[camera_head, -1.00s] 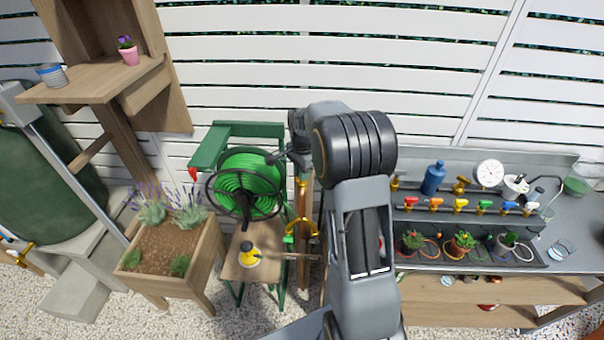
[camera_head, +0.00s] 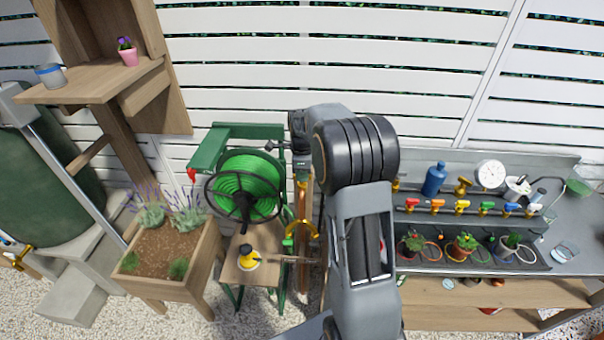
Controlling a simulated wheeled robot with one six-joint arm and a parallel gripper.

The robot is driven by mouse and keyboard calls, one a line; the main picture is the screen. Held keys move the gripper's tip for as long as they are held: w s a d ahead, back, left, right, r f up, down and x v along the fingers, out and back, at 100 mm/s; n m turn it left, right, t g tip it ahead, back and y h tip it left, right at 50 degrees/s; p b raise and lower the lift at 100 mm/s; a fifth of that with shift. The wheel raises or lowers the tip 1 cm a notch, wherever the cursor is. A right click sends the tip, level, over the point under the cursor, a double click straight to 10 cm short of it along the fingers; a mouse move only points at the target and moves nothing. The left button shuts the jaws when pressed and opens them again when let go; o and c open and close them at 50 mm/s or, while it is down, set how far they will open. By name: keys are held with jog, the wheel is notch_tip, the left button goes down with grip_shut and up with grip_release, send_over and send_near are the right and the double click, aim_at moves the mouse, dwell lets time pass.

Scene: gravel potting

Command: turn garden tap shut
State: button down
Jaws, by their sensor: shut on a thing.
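The garden tap is brass and sits on a wooden post (camera_head: 303,262) just left of my arm. Its upper brass part (camera_head: 302,186) shows directly below my gripper, and a curved gold spout (camera_head: 302,229) with a green fitting shows lower down. My gripper (camera_head: 302,170) points down at the top of the post, shut on the tap's top. The fingertips and the tap's handle are small and mostly hidden, so the handle's angle cannot be told.
A green hose reel (camera_head: 244,187) stands close left of the post. A small wooden table (camera_head: 232,275) bears a yellow-and-black bottle (camera_head: 248,258). A planter (camera_head: 150,285) is further left. A grey bench (camera_head: 575,225) with a row of coloured valves (camera_head: 462,207) is right.

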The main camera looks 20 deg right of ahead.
jog(key=shift+w+r, duration=0.1)
jog(key=shift+r, duration=0.05)
dwell(0.4)
jog(key=c, duration=1.1)
grip_release()
jog(key=shift+c, duration=0.2)
notch_tip(320, 180, up, 14)
jog(key=b, duration=0.1)
jog(key=shift+a+f, duration=0.1)
jog(key=shift+f, duration=0.1)
